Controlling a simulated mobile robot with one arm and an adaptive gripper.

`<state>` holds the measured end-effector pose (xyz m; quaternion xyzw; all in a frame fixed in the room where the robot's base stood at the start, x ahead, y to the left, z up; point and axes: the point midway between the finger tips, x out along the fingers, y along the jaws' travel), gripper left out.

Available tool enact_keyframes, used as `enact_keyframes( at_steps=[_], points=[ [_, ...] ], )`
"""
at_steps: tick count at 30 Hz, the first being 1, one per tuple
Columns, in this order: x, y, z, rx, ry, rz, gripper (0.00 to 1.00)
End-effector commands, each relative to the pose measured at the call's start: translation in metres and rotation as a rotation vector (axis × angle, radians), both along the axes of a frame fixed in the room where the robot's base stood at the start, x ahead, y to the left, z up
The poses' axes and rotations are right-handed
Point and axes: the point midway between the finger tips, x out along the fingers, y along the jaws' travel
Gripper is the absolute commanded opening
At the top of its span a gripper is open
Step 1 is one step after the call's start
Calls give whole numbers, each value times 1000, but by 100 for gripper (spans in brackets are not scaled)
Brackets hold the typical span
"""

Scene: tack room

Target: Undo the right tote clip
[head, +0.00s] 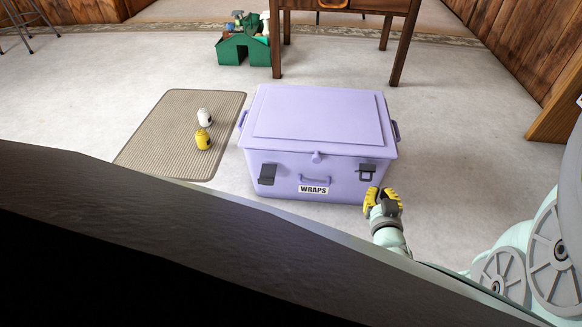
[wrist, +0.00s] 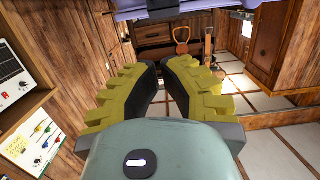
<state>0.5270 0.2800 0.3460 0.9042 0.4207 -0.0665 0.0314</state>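The lilac tote (head: 318,125) labelled WRAPS stands lid down on the floor. Its right clip (head: 367,169) is a dark plate on the front wall with a loop below it; I cannot tell whether it is fastened. The left clip (head: 267,174) is a dark plate on the same wall, tilted outward. My gripper (head: 383,192), with yellow fingers, is in front of and just below the right clip, apart from it. In the wrist view my gripper (wrist: 160,64) has a narrow gap between its tips and holds nothing. The tote's edge (wrist: 200,9) and a dark clip part show at the top.
A ribbed mat (head: 165,125) left of the tote bears a white bottle (head: 205,117) and a yellow one (head: 203,139). A green caddy (head: 243,50) and a wooden table (head: 345,6) are behind. A dark surface (head: 130,230) fills the lower left. Floor right of the tote is clear.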

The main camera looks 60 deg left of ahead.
Motion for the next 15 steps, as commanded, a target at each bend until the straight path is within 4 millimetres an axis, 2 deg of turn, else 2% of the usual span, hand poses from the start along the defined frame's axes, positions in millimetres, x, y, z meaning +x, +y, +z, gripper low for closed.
enact_keyframes(
  at_steps=[5,15],
  points=[
    [12,13,-6,1,-1,-1,0],
    [53,63,-17,4,-5,1,0]
  ],
)
